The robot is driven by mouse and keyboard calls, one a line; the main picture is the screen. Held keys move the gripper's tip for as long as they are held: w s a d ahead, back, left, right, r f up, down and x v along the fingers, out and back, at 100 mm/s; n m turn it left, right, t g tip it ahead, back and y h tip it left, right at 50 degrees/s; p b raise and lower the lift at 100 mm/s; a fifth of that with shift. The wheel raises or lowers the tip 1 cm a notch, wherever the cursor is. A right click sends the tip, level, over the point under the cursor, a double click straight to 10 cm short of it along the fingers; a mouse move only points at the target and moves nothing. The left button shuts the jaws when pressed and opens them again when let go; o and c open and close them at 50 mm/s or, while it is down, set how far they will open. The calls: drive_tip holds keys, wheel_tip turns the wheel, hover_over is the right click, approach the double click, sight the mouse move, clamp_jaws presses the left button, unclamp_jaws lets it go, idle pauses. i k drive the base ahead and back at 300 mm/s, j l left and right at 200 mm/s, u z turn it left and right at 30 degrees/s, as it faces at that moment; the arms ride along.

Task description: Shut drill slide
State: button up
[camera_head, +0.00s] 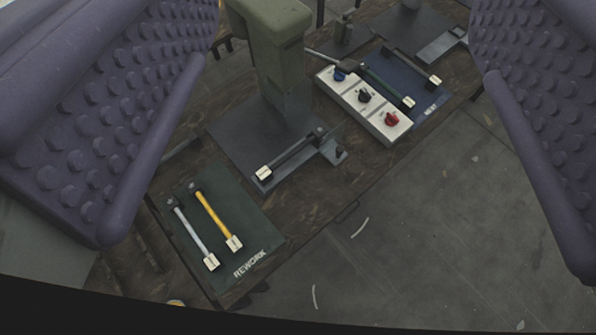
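My gripper (345,255) frames the view with two purple studded fingers, far apart and with nothing between them. The workbench lies beyond them. A green press column (275,60) stands on a dark grey base plate (235,140) at the top middle. A dark bar with a cream end (285,160) lies on this plate, beside a small grey bracket (334,152). I cannot tell which part is the drill slide; no label for it shows. The top of the press is cut off by the frame.
A white control box (345,97) with blue, black and red knobs sits right of the press. A blue mat (437,112) with dark bars lies behind it. A green REWORK mat (180,230) holds a silver and a yellow bar. Open floor (430,240) lies at lower right.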

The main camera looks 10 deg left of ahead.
sight(333, 151)
drive_tip(key=i+l+u, duration=0.3)
drive_tip(key=i+l, duration=0.6)
drive_tip(key=i, duration=0.05)
